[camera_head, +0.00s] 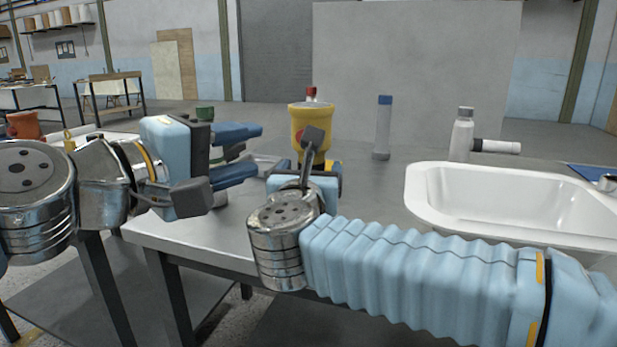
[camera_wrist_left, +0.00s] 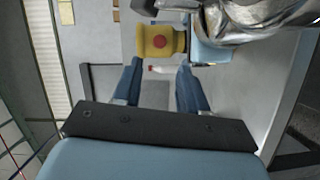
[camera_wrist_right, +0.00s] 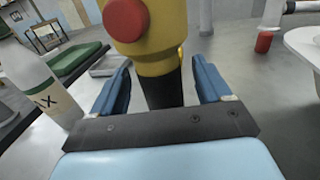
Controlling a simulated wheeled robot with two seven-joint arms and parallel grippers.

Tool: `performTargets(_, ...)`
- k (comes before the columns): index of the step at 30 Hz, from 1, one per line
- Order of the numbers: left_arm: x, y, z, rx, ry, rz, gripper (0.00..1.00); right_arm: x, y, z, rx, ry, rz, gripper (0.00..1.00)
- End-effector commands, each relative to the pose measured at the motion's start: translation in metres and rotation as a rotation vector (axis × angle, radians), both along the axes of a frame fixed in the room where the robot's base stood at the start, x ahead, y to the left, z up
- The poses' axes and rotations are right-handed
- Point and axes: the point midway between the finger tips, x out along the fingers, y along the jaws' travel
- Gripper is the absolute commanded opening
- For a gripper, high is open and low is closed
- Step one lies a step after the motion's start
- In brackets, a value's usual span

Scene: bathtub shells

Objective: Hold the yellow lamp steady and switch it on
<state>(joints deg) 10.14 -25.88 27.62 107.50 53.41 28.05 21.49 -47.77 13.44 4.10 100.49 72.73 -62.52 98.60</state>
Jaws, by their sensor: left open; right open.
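The yellow lamp (camera_head: 311,122) stands upright on the grey table, with a red button (camera_wrist_right: 126,20) on its yellow head and a dark lower part (camera_wrist_right: 162,90). My right gripper (camera_head: 310,167) is open at the lamp, with one finger on each side of its dark part. In the right wrist view a gap shows beside each finger. My left gripper (camera_head: 258,150) is open and empty, to the left of the lamp and apart from it. The left wrist view shows the lamp (camera_wrist_left: 153,42), button facing the camera, just beyond the left fingertips. The lamp's base is hidden in the head view.
A white sink (camera_head: 430,200) lies at the right. A clear blue-capped tube (camera_head: 383,130) and a white bottle (camera_head: 461,137) stand behind. A labelled bottle (camera_wrist_right: 42,88) is left of my right gripper. My right arm crosses the table's front.

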Motion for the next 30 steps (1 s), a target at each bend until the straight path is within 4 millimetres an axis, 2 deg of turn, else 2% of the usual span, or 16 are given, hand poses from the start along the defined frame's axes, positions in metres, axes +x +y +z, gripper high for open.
performTargets(5, 0.0, 0.0, 0.0, 0.0, 0.0, 0.0, 0.43, 0.0001, 0.0, 0.0, 0.0, 0.0, 0.0, 0.77)
performTargets(18, 0.0, 0.0, 0.0, 0.0, 0.0, 0.0, 0.43, -0.0002, 0.0, 0.0, 0.0, 0.0, 0.0, 0.12)
performTargets(26, 0.0, 0.0, 0.0, 0.0, 0.0, 0.0, 0.03, -0.0003, 0.0, 0.0, 0.0, 0.0, 0.0, 0.12)
performTargets(27, 0.0, 0.0, 0.0, 0.0, 0.0, 0.0, 0.0, -0.0003, 0.0, 0.0, 0.0, 0.0, 0.0, 0.11)
performTargets(30, 0.0, 0.0, 0.0, 0.0, 0.0, 0.0, 0.0, -0.0003, 0.0, 0.0, 0.0, 0.0, 0.0, 0.11)
